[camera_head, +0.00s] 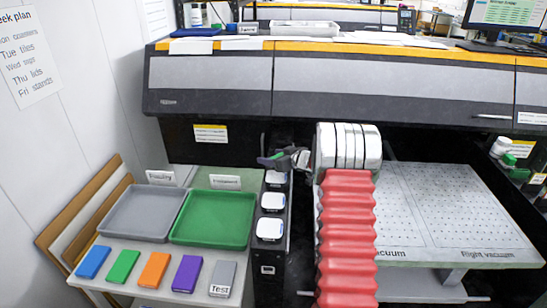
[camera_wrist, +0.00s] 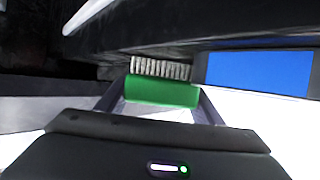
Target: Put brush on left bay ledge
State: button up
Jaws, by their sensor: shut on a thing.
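My gripper (camera_head: 284,157) is in front of the dark space under the large printer, above the column of white-capped items. It is shut on the brush, whose green handle (camera_wrist: 162,90) lies across between the two fingers in the wrist view. The brush's pale bristles (camera_wrist: 161,69) point away from the gripper. In the head view the brush (camera_head: 270,158) shows only as a small green and purplish piece at the gripper's tip. I cannot tell which surface is the left bay ledge, nor whether the brush touches anything.
A grey tray (camera_head: 143,213) and a green tray (camera_head: 213,219) lie on the left table, with several coloured blocks in front. White-capped items (camera_head: 270,229) line the dark column. A perforated plate (camera_head: 450,205) lies at right. A blue panel (camera_wrist: 260,73) is beside the bristles.

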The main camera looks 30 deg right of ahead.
jog(key=shift+f, duration=0.1)
jog(key=o, duration=1)
jog(key=shift+o, duration=0.2)
jog(key=shift+s+d+r, duration=0.1)
jog(key=shift+s+r, duration=0.25)
jog(key=shift+s, duration=0.15)
jog(key=v, duration=1.1)
jog(key=shift+f, duration=0.1)
